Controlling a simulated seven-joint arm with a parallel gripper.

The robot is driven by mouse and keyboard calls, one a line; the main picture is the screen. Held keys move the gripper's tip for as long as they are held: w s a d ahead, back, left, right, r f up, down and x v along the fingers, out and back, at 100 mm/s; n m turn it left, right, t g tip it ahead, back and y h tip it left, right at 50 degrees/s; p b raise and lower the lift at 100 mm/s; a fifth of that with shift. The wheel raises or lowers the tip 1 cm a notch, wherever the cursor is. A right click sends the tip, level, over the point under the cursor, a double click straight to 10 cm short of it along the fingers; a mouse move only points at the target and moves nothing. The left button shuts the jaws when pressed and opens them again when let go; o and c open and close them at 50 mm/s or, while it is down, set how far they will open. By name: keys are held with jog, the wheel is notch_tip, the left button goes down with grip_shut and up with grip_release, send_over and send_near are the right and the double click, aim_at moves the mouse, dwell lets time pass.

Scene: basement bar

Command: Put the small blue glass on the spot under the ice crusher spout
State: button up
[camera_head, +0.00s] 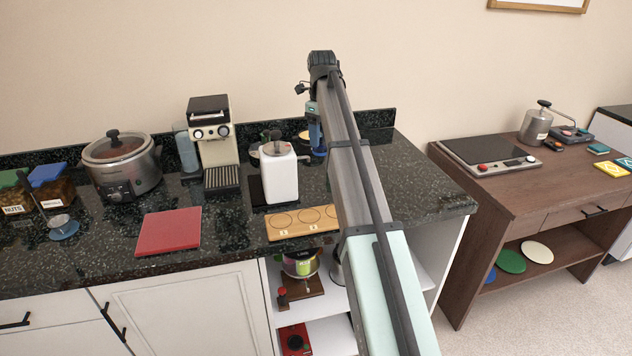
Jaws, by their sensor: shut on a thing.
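My gripper (312,108) is over the back of the dark counter, to the right of the white appliance, pointing down. It is shut on the small blue glass (315,133), which shows as a blue strip beside my arm. My arm hides much of the glass, and I cannot tell its height above the counter. The white appliance (281,178) with a silver top and dark knob looks like the ice crusher. It stands on the counter, left of the glass, with a black flat part (256,190) at its left. Its spout and the spot under it are not clear.
A wooden board (272,234) with ring marks lies in front of the white appliance. A coffee machine (211,145), slow cooker (123,165) and red board (169,231) stand or lie to the left. The counter's right end (428,190) is clear.

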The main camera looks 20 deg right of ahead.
jog(key=shift+s+a+r, duration=0.4)
jog(key=shift+a, duration=0.25)
jog(key=shift+s+a+n, duration=0.2)
jog(key=shift+a+n, duration=0.1)
jog(key=shift+n, duration=0.1)
notch_tip(320, 180, down, 13)
jog(key=shift+a, duration=0.1)
jog(key=shift+f, duration=0.15)
jog(key=w, duration=0.4)
jog(key=shift+w, duration=0.25)
jog(key=shift+s+f, duration=0.2)
jog(key=shift+f, duration=0.4)
jog(key=o, duration=1.1)
jog(key=shift+f, duration=0.1)
